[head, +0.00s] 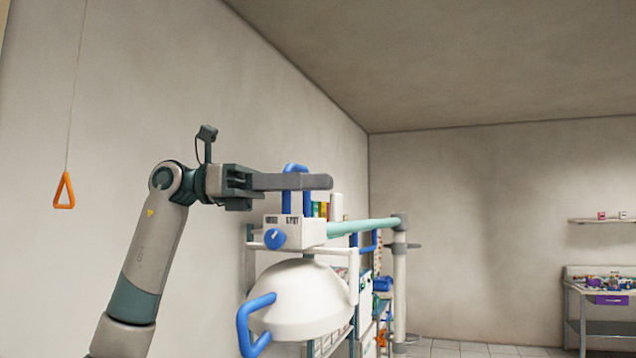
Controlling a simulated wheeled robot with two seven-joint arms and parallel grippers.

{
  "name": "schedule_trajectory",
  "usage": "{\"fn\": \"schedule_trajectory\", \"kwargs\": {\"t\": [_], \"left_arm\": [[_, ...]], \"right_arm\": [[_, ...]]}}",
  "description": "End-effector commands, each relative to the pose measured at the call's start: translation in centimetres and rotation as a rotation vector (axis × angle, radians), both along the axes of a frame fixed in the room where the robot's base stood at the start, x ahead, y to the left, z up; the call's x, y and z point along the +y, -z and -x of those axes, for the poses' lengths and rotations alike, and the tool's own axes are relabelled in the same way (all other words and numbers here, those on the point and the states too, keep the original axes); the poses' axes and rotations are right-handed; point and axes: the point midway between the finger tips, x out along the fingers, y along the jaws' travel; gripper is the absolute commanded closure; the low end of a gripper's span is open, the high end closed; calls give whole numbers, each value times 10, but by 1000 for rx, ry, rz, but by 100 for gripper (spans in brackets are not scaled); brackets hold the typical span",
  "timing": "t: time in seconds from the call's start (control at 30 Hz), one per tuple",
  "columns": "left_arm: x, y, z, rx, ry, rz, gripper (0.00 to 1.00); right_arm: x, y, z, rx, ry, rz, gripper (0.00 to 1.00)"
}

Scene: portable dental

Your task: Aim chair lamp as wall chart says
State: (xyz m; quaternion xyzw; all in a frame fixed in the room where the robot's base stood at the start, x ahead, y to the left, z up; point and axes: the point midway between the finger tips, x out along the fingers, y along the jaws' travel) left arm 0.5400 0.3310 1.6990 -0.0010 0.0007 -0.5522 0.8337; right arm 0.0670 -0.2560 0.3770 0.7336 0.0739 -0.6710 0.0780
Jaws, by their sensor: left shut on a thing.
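The chair lamp (310,295) is a white dome under a white box with a blue knob (275,238). A blue loop handle (256,322) sits at its lower left, and another blue handle (293,168) rises above the box. A pale green arm (362,226) links the box to a white post (400,285) on the right. My left gripper (310,182) comes in from the left and is shut on the upper blue handle. The lamp's lit face is not visible. No wall chart can be made out. My right gripper is not in view.
Shelves with boxes and bottles (322,208) stand behind the lamp. An orange pull handle (64,191) hangs on a cord at the left. A cluttered side table (600,300) and a wall shelf (605,220) are at the far right. The floor between is clear.

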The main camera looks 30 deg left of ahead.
Motion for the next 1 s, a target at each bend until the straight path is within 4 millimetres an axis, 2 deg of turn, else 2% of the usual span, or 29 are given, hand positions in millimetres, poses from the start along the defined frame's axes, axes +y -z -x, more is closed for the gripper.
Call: {"fn": "schedule_trajectory", "kwargs": {"t": [0.07, 0.1, 0.17, 0.2, 0.67, 0.83, 1.0], "left_arm": [[-1, 1, 2, -1, 4, -5, 100], [-1, 1, 2, -1, 4, -5, 86], [-1, 1, 2, -1, 3, -5, 71], [-1, 1, 1, 0, 3, -4, 70], [6, 1, 3, 0, 0, -1, 70], [22, 2, 10, -2, 0, -1, 70], [48, 2, 22, -1, -1, 1, 70]], "right_arm": [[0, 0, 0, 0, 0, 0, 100], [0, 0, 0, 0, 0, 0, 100], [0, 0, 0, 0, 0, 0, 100], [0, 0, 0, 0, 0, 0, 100], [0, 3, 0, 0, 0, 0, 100], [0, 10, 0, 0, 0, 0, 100], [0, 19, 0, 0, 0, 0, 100]]}}
